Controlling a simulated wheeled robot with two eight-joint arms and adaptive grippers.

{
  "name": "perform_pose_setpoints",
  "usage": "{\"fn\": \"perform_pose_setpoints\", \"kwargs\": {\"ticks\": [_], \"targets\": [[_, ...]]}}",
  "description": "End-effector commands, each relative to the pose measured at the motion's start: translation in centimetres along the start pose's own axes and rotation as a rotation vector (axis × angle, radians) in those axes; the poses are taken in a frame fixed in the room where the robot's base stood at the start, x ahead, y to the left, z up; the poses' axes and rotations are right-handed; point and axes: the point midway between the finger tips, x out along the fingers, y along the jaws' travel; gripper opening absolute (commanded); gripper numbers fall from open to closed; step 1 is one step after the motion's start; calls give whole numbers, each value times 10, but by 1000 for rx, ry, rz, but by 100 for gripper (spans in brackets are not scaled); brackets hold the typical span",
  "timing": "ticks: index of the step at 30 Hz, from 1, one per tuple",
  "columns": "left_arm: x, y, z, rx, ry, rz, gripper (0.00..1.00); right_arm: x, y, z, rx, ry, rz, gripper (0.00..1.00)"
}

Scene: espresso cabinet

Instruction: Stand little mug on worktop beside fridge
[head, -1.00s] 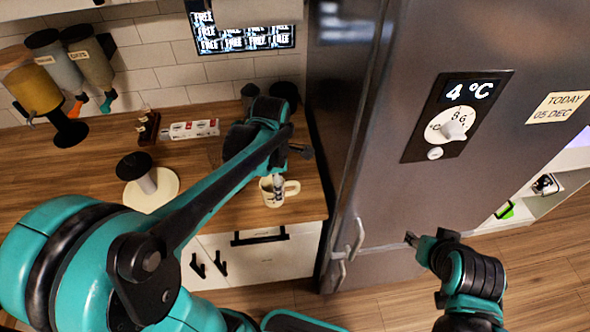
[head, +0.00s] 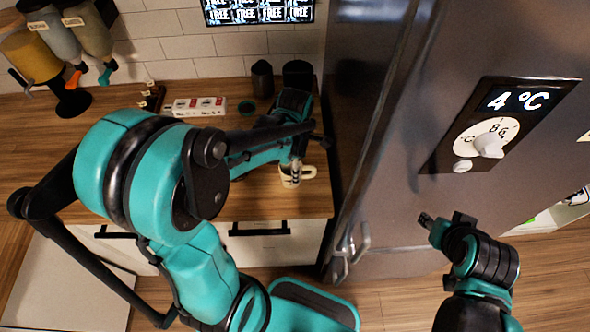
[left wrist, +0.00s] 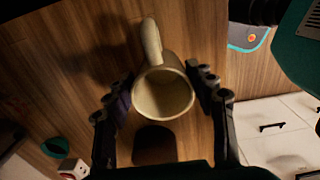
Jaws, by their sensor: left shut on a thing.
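The little mug (head: 291,176) is cream with dark markings and shows over the front of the wooden worktop (head: 262,203), left of the grey fridge (head: 400,215). My left gripper (head: 299,158) is shut on it from above. In the left wrist view the mug (left wrist: 163,92) sits between the two fingers, its open mouth facing the camera and its handle towards the top of the picture. Whether its base touches the worktop I cannot tell. My right gripper (head: 427,220) is in front of the fridge, apart from the mug; its finger opening is unclear.
Dispensers (head: 45,60) hang at the left. Fridge handles (head: 350,250) stick out near the worktop's right end.

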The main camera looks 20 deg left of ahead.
Motion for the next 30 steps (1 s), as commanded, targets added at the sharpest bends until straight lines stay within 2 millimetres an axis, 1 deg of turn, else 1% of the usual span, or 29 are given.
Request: {"fn": "perform_pose_setpoints", "kwargs": {"ticks": [1, 2, 9, 13, 14, 15, 16, 26, 28, 30], "targets": [[9, 0, 0, 0, 0, 0, 19, 4, 0, 3, 0, 0, 0, 40], [12, 0, 0, 0, 0, 0, 19, 4, 0, 3, 0, 0, 0, 40], [11, 0, 0, 0, 0, 0, 19, 3, 0, 2, 0, 0, 0, 40], [16, 0, 0, 0, 0, 0, 19, 6, 0, 5, 0, 0, 0, 40], [15, 0, 0, 0, 0, 0, 60, 6, 0, 4, 0, 0, 0, 40], [15, 0, 0, 0, 0, 0, 71, 6, 0, 4, 0, 0, 0, 40], [14, 0, 0, 0, 0, 0, 76, 6, 0, 4, 0, 0, 0, 40], [13, 0, 0, 0, 0, 0, 76, 4, 0, 3, 0, 0, 0, 40], [8, 0, 0, 0, 0, 0, 76, 1, 0, 1, 0, 0, 0, 40], [-2, 0, 0, 0, 0, 0, 76, -1, 0, -1, 0, 0, 0, 40]]}}
